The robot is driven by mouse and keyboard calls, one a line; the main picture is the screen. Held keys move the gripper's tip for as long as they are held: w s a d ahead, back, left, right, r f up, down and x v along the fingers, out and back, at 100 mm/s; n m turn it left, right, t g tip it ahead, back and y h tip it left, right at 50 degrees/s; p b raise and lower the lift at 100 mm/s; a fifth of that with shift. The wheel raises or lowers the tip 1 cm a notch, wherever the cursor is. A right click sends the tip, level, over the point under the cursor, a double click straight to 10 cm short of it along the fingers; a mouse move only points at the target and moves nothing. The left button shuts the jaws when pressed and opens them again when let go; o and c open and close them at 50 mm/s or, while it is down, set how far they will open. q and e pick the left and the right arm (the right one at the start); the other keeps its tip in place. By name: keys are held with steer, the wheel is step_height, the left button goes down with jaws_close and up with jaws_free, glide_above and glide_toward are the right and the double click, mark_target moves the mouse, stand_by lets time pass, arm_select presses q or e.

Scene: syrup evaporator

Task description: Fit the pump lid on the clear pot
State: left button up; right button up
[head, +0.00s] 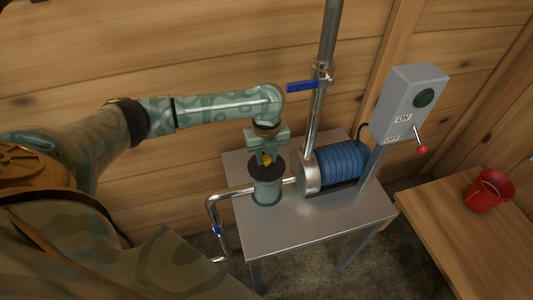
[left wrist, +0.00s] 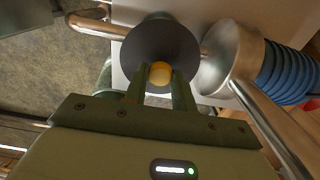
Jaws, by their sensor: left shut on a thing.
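My left gripper (head: 267,157) points down from above and is shut on the knob. The lid hides most of the pot there. I cannot tell whether the lid touches the rim or is slightly above it. My right gripper is out of view.
The blue motor (head: 342,163) with its metal pump housing (head: 306,174) is just right of the pot. A vertical pipe (head: 324,60) with a blue valve handle (head: 301,87) rises behind. A switch box (head: 410,100) and a red bucket (head: 488,190) are right. The metal table's (head: 290,232) front is clear.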

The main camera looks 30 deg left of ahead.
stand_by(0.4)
arm_select(q)
steer(key=o, duration=1.1)
step_height(320, 180, up, 16)
steer(key=p, duration=0.6)
steer(key=shift+r, duration=0.1)
